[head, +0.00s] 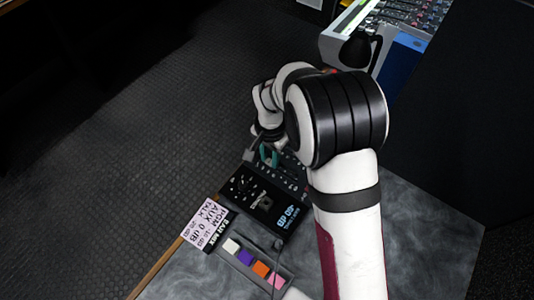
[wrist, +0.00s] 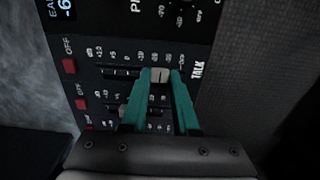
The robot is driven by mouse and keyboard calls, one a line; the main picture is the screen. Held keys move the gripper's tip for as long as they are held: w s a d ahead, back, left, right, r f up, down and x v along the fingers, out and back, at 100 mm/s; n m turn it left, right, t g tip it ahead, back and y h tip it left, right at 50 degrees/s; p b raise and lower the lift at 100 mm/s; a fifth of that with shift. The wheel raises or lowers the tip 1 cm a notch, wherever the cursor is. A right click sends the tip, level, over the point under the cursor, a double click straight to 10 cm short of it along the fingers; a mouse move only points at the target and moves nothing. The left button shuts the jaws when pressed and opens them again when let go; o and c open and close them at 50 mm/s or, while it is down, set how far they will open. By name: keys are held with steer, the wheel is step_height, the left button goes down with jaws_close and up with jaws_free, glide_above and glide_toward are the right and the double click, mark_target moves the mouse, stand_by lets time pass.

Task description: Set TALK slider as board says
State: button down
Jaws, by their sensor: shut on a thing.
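The TALK slider's pale cap (wrist: 160,75) is between the teal fingertips of my gripper (wrist: 160,80) in the wrist view. The gripper is shut on it. The TALK label (wrist: 197,70) is just right of the track. The cap sits towards the TALK end of the scale, around the second- and third-last marks before the end; the exact mark is hard to read. In the head view my gripper (head: 268,155) is over the mixer panel (head: 290,176), partly hidden by my arm. The board (head: 205,224) lists PGM, AUX and TALK levels; the TALK figure is too small to read surely.
Neighbouring slider tracks run beside this one, with red OFF buttons (wrist: 69,66) at their left. A black unit with a dial and blue display (head: 265,203) and a strip of coloured blocks (head: 256,265) stand nearby. Bare tabletop (head: 430,240) lies at right.

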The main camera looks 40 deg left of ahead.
steer(key=shift+d, duration=0.45)
steer(key=c, duration=0.6)
jaws_free()
steer(key=shift+c, duration=0.2)
step_height(320, 180, up, 16)
steer(key=shift+f, duration=0.1)
steer(key=s+d+r+m+y, duration=0.1)
steer(key=s+d+r+m, duration=0.15)
steer(key=d, duration=0.85)
steer(key=s+d+r+m, duration=0.1)
steer(key=s+d+r, duration=0.2)
steer(key=d, duration=0.7)
steer(key=s+d+f+m, duration=0.2)
steer(key=s+d+f, duration=0.1)
steer(key=s+d, duration=0.4)
steer(key=s, duration=0.3)
steer(key=shift+s+y, duration=0.15)
steer(key=shift+y, duration=0.25)
